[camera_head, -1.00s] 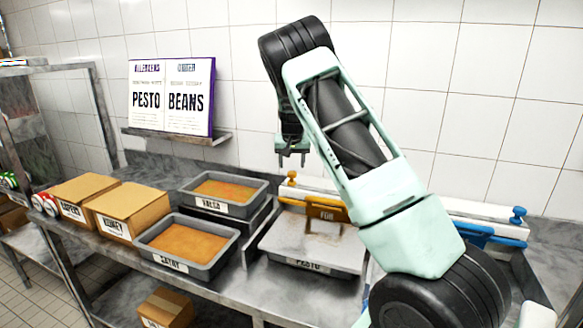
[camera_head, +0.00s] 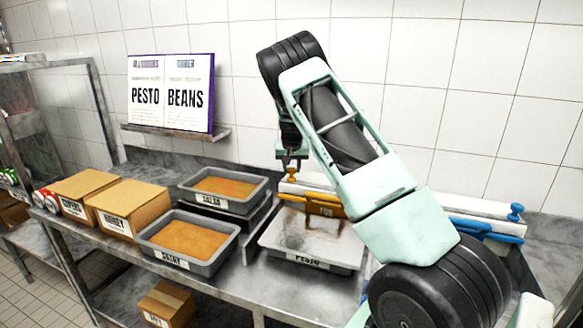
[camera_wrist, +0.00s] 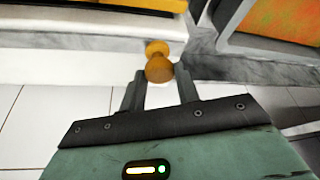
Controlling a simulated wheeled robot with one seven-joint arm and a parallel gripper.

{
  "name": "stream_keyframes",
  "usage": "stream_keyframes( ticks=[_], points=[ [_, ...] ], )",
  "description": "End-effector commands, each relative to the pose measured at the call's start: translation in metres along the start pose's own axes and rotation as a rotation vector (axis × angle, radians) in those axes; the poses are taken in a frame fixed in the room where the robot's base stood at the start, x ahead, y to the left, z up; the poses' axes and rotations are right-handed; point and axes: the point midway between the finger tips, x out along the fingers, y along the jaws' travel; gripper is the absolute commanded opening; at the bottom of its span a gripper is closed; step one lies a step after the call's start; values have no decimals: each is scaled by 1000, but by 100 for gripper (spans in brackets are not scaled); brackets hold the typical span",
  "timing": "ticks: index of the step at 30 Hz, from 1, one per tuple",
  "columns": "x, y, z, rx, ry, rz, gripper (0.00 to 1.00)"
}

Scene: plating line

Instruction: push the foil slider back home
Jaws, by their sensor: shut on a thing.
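An orange foil dispenser (camera_head: 326,207) with a label on its front sits behind the pesto tray. The foil slider's orange knob (camera_head: 291,174) stands at the dispenser's left end. In the wrist view the round knob (camera_wrist: 158,68) sits between my fingertips. My gripper (camera_head: 291,166) points down onto the knob and is shut on it; it also shows in the wrist view (camera_wrist: 161,78). My arm hides the right part of the orange dispenser.
A blue dispenser (camera_head: 485,229) with a blue knob (camera_head: 515,212) lies to the right. The pesto tray (camera_head: 308,261) is in front; the salsa tray (camera_head: 222,205) and satay tray (camera_head: 185,262) are left, near two cardboard boxes. A tiled wall rises behind.

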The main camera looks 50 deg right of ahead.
Motion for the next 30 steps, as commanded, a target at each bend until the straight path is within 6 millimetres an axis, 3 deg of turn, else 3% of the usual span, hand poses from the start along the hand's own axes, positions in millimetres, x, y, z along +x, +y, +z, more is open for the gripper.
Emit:
stream_keyframes(
  ticks=[8, 24, 30],
  points=[
    [-1, 32, 13, 6, 0, 0, 0],
    [-24, 189, 74, 8, 3, 2, 0],
    [-33, 233, 90, 4, 2, 2, 0]
  ],
)
